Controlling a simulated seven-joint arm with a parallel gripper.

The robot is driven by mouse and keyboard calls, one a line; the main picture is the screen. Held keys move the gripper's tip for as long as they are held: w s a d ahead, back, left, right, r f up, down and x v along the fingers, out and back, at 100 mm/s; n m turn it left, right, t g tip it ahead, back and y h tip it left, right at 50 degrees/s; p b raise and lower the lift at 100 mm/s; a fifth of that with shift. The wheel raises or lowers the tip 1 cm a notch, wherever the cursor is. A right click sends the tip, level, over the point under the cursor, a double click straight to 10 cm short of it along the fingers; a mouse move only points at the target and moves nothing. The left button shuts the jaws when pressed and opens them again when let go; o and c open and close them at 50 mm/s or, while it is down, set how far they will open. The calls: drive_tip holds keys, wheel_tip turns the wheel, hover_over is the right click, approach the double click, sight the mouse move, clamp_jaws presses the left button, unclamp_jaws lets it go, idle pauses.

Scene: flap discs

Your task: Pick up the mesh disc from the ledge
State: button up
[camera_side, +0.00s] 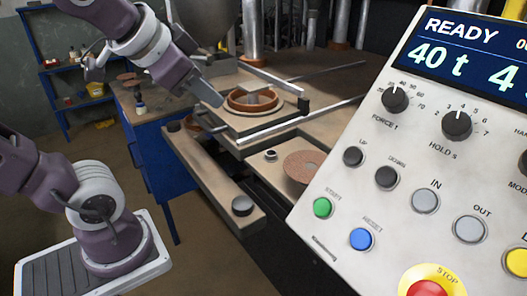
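A round, brown, speckled disc (303,167), which looks like the mesh disc, lies flat on a tan ledge (262,172) right of centre. The control panel's edge hides part of its right side. My gripper (212,98) is at the end of the arm reaching in from the top left. It is above and left of the disc, clearly apart from it, near the left side of a round mould (252,102). The fingertips are small and not distinct, so I cannot tell whether they are open or shut, and I see nothing held.
A control panel (408,150) reading READY fills the right side. Metal rails (275,127) run between the mould and the ledge. A blue workbench (160,145) and shelf (75,85) are behind.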

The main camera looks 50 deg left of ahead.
sight(292, 164)
drive_tip(key=w+a+r+m+t+y, duration=0.1)
drive_tip(key=w+a+r+m+t, duration=0.25)
drive_tip(key=w, duration=0.25)
drive_tip(key=w+a+r+m+t+y, duration=0.1)
drive_tip(key=w+a+r+m+t, duration=0.1)
drive_tip(key=w+a+m, duration=0.3)
drive_tip(key=w+d+f+m+t+h, duration=0.2)
drive_tip(key=w+d+m+h, duration=0.25)
drive_tip(key=m, duration=0.25)
drive_tip(key=s+d+f+m+g+h, duration=0.5)
drive_tip(key=s+d+f+m+h, duration=0.25)
drive_tip(key=m+h, duration=0.3)
drive_tip(key=shift+h, duration=0.3)
drive_tip(key=shift+w+d+f, duration=0.5)
drive_tip(key=shift+d+f, duration=0.05)
drive_tip(key=shift+f, duration=1.3)
drive_tip(key=shift+w+d+f, duration=0.5)
drive_tip(key=shift+d+f, duration=0.05)
drive_tip(key=shift+f, duration=1.35)
drive_tip(key=shift+w+d+f, duration=0.5)
drive_tip(key=shift+d+f, duration=0.05)
drive_tip(key=shift+f, duration=1.3)
